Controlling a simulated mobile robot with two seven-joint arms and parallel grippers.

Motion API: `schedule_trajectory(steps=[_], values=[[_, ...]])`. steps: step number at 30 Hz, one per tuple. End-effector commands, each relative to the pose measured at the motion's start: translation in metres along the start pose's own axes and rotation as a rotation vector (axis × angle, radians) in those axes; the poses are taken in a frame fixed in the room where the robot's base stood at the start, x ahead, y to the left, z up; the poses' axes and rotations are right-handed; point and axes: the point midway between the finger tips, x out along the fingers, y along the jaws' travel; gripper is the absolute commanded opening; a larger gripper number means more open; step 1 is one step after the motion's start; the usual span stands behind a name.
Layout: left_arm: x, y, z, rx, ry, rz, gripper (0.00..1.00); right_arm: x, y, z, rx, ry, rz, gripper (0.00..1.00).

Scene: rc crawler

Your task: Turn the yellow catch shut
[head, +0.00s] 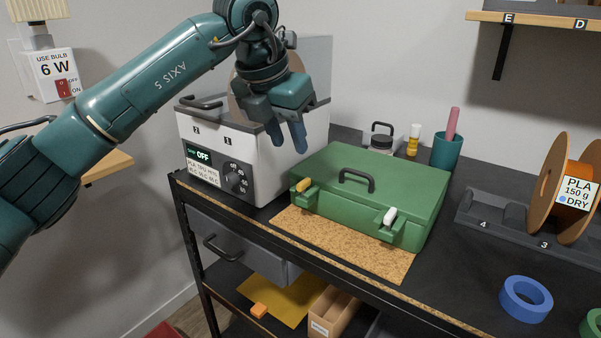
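The green case (385,182) sits with its lid down on a cork mat (345,244) on the dark bench. The yellow catch (304,185) is on its front face at the left, above a green bracket. A white catch (390,215) is on the front face at the right. My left gripper (288,136) hangs above and to the left of the case, in front of the dryer box, apart from the yellow catch. My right gripper is not in view.
The white dryer box (262,150), its display reading OFF, stands left of the case. A spool (575,190) and blue tape (526,299) are at right.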

Motion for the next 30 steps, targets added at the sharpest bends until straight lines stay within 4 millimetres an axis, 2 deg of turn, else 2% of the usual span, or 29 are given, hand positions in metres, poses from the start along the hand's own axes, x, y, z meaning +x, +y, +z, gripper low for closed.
schedule_trajectory(steps=[1,6,13,18,26,30], values=[[0.013,-0.001,-0.001,0.0,0.004,-0.002,0.33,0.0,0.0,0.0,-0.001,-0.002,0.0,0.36],[0.049,-0.001,-0.001,0.001,0.004,-0.003,0.33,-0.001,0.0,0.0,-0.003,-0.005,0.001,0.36],[0.085,-0.001,0.0,0.0,0.002,-0.004,0.33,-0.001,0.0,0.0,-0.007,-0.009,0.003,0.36],[0.096,-0.001,0.0,0.001,0.0,-0.002,0.33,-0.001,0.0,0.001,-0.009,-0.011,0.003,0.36],[0.097,-0.001,0.0,0.001,-0.001,-0.002,0.33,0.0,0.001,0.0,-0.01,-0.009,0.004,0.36],[0.097,-0.001,0.0,0.001,-0.001,-0.002,0.24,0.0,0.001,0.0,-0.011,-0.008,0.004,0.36]])
